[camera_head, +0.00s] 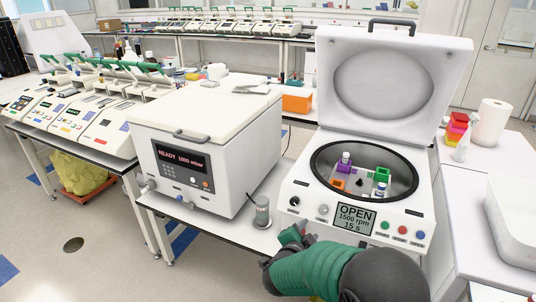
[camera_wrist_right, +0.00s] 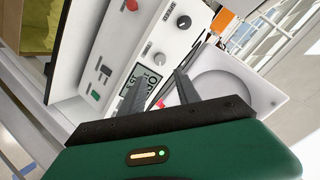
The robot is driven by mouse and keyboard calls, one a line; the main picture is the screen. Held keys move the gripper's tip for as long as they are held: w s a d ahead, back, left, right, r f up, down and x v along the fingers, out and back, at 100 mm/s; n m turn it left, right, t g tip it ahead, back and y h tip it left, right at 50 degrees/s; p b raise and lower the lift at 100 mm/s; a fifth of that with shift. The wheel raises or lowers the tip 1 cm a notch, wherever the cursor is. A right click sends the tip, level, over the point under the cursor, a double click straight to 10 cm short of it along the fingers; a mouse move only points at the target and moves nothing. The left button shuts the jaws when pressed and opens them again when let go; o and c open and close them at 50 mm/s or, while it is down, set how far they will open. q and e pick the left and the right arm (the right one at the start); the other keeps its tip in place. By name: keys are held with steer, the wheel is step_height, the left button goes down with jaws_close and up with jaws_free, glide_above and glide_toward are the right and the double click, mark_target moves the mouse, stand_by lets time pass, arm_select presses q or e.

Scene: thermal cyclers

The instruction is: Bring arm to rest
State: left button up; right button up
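My right arm comes in at the bottom of the head view. Its green gripper (camera_head: 292,236) is just in front of the centrifuge (camera_head: 300,190), near the front panel. The centrifuge lid (camera_head: 385,85) is raised, and its display (camera_head: 355,218) reads OPEN, 1500 rpm, 15 s. In the wrist view the right gripper (camera_wrist_right: 160,78) has its two dark fingers apart with nothing between them. The tilted display (camera_wrist_right: 143,86) shows behind them. My left gripper is in neither view.
The centrifuge rotor holds purple (camera_head: 344,167), green (camera_head: 381,175) and orange inserts with small vials. A white vacuum oven (camera_head: 205,150) stands to the left, with a small grey cylinder (camera_head: 262,212) between. Thermal cyclers (camera_head: 75,115) line the left bench. The floor at lower left is mostly clear.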

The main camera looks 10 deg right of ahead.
steer(key=s+a+r+n+y+p, duration=0.2)
steer(key=a+n+y, duration=0.2)
steer(key=n+y, duration=0.1)
steer(key=s+d+f+n+g+y+p, duration=0.1)
steer(key=s+n+g, duration=0.3)
steer(key=s, duration=0.8)
steer(key=s+d+f+n+g+y+p, duration=0.1)
steer(key=s+n+g, duration=0.4)
steer(key=s, duration=0.8)
step_height(320, 180, down, 2)
steer(key=shift+s+d+n+p, duration=0.25)
steer(key=shift+d+n+p, duration=0.4)
steer(key=shift+p, duration=0.15)
steer(key=shift+s+r, duration=0.1)
